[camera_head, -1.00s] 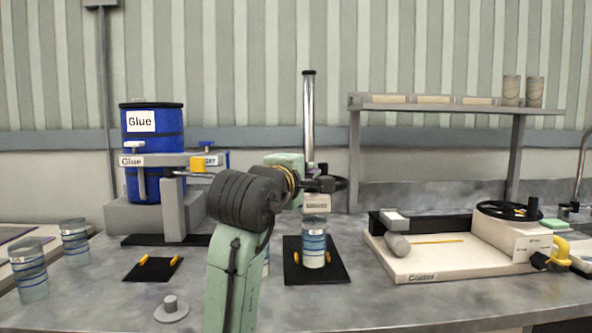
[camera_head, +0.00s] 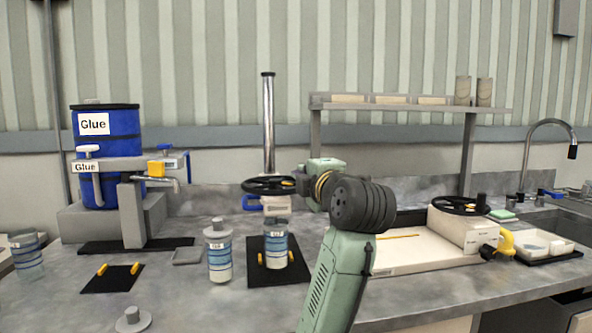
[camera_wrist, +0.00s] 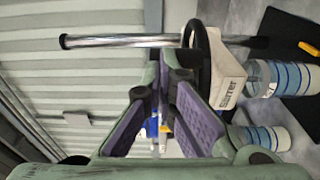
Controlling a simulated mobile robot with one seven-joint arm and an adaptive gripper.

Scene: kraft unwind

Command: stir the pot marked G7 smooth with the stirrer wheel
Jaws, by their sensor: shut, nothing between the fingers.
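The stirrer has a chrome pole (camera_head: 268,125), a black stirrer wheel (camera_head: 258,185) and a pale labelled body (camera_head: 276,205); the body reads "Stirrer" in the wrist view (camera_wrist: 231,82). A blue-striped pot (camera_head: 275,245) stands upright on the black mat under it. A lidded pot (camera_head: 218,258) stands just left of the mat. Both labels are too small to read surely, so I cannot tell which is G7. My gripper (camera_wrist: 166,78) is shut and empty, its fingertips close to the wheel (camera_wrist: 197,55); contact is unclear. My arm partly hides it in the head view.
A blue glue drum (camera_head: 105,160) with its tap stands left, behind another mat (camera_head: 112,280). A loose lid (camera_head: 132,320) lies at the front and another pot (camera_head: 27,262) at far left. The coater tray (camera_head: 410,258) is right, below a shelf (camera_head: 420,108); a sink lies beyond.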

